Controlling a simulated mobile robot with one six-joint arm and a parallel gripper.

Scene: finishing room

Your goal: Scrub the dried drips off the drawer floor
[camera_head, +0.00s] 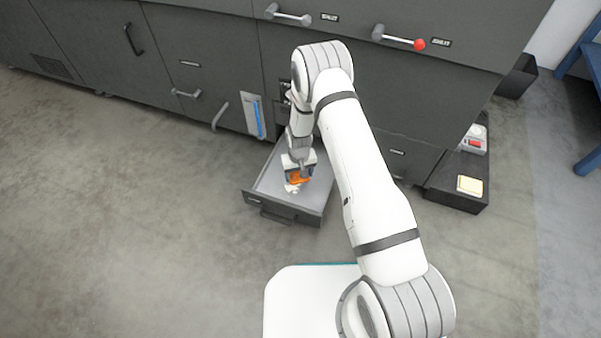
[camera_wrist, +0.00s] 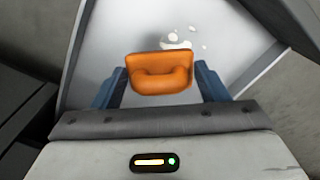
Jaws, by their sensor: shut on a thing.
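The open drawer (camera_head: 265,209) juts out low from the dark cabinet, with a light grey floor. White dried drips (camera_head: 291,188) lie on that floor, and they show in the wrist view (camera_wrist: 176,41) as one larger blotch with several small spots. My gripper (camera_wrist: 161,84) is shut on an orange scrubber (camera_wrist: 160,60) with a looped handle, one blue finger on each side. In the head view the orange scrubber (camera_head: 300,181) is inside the drawer, right beside the drips. The scrubber hides part of the drawer floor. I cannot tell whether it touches the floor.
The drawer walls (camera_wrist: 262,66) rise around the floor. Dark cabinet fronts with bar handles (camera_head: 288,15) stand behind, one handle with a red end (camera_head: 419,44). The floor at left is clear.

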